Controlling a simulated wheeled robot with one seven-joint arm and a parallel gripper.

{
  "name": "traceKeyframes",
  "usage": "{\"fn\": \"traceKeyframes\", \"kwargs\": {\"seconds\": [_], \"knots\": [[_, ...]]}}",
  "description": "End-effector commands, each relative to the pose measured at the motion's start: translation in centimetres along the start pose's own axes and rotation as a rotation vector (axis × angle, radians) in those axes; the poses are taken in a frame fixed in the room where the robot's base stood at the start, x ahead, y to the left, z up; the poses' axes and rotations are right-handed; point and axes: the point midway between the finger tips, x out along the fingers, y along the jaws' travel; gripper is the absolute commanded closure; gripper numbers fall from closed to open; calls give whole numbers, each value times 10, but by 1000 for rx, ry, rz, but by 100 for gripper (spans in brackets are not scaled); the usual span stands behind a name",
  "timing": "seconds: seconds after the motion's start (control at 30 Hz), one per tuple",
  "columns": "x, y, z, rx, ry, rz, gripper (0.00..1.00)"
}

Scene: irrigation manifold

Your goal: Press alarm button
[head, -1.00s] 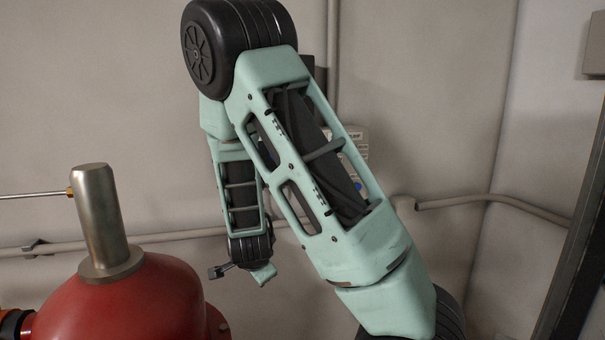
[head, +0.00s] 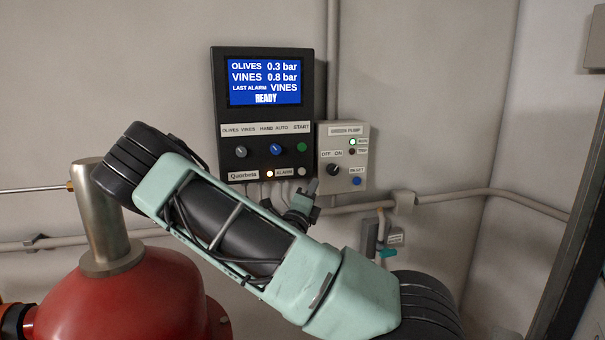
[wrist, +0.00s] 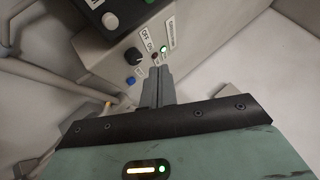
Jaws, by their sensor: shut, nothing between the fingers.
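The dark control panel (head: 318,82) hangs on the wall with a lit screen. Along its lower edge are a lit orange lamp (head: 270,174), an ALARM label (head: 285,173) and a pale round button (head: 302,175) right of the label. In the wrist view a pale round button (wrist: 110,20) shows at upper left on the dark panel. My gripper (head: 313,186) is shut and empty, just below and right of the pale button. In the wrist view its fingertips (wrist: 161,72) point at the beige box's lower area, apart from the pale button.
The beige green-pump box (head: 328,152) with OFF/ON knob, lamps and blue reset button (head: 357,181) adjoins the panel on the right. Grey conduit (head: 450,195) runs along the wall. A red tank (head: 125,305) with a metal neck stands at lower left.

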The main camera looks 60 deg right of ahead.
Motion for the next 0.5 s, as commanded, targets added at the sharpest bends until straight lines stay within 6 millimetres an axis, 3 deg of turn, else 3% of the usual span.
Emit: {"fn": "traceKeyframes", "kwargs": {"seconds": [0.5], "knots": [[39, 27, 28, 0, -1, 2, 100]]}}
